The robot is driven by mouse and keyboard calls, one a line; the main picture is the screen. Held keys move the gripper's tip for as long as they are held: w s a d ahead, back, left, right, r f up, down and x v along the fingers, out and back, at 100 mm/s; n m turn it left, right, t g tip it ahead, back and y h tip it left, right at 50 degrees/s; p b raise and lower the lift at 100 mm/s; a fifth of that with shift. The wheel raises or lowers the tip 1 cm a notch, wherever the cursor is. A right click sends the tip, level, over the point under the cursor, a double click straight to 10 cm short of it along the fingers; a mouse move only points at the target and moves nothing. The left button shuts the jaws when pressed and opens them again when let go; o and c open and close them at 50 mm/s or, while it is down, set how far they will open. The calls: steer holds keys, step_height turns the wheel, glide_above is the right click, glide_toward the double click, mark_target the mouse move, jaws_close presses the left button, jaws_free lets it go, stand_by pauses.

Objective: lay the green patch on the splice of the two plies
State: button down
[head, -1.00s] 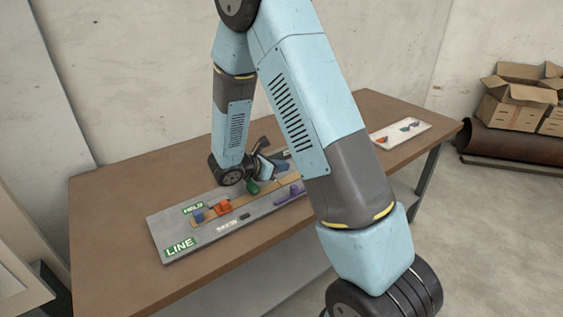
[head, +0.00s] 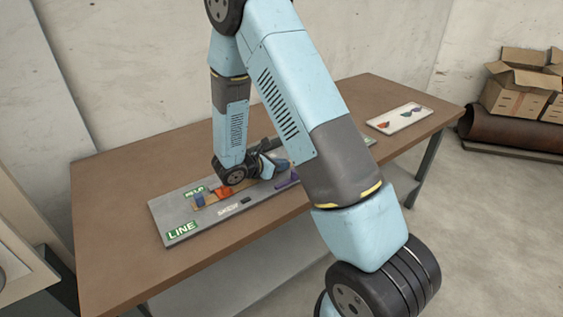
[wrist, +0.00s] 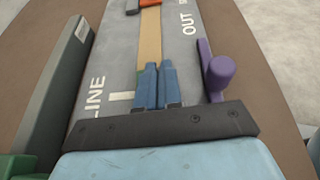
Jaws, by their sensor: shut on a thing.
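In the head view my gripper (head: 275,163) is low over the middle of the grey board (head: 190,224). In the wrist view its two blue fingers (wrist: 157,88) are close together over the tan strip (wrist: 150,45). A green thing (wrist: 18,167) shows at the lower left corner of the wrist view, cut off by the frame. I cannot tell whether it is the patch. The splice cannot be made out.
A purple handle (wrist: 217,70) stands right of my fingers. A pale tray (head: 400,120) with small coloured pieces lies at the table's right end. The table's left (head: 115,220) is clear.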

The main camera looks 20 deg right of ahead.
steer(key=shift+f, duration=0.1)
steer(key=c, duration=1.2)
jaws_free()
steer(key=shift+a, duration=0.15)
steer(key=v, duration=1.3)
steer(key=shift+s+a, duration=0.1)
steer(key=shift+a, duration=0.1)
steer(key=s+d+r+m+g+y, duration=0.2)
steer(key=s+d+r+m+g, duration=0.15)
steer(key=d+r+m, duration=0.45)
steer(key=s+d+r+m+t+y, duration=0.1)
steer(key=s+r+m+y, duration=0.2)
steer(key=s+r, duration=0.3)
steer(key=s+d+r+m+t+y, duration=0.1)
steer(key=s+r+m+t+y, duration=0.1)
steer(key=s+r+m+y, duration=0.2)
steer(key=s+d+r+m+t+y, duration=0.1)
steer(key=s+r+m+y, duration=0.2)
steer(key=s+r+m, duration=0.4)
steer(key=shift+s+d+r+y, duration=0.15)
steer(key=shift+s+d+r, duration=0.05)
steer(key=shift+s+r, duration=0.55)
steer(key=shift+s+d+r+y, duration=0.15)
steer(key=shift+s+r, duration=0.45)
steer(key=shift+s, duration=0.25)
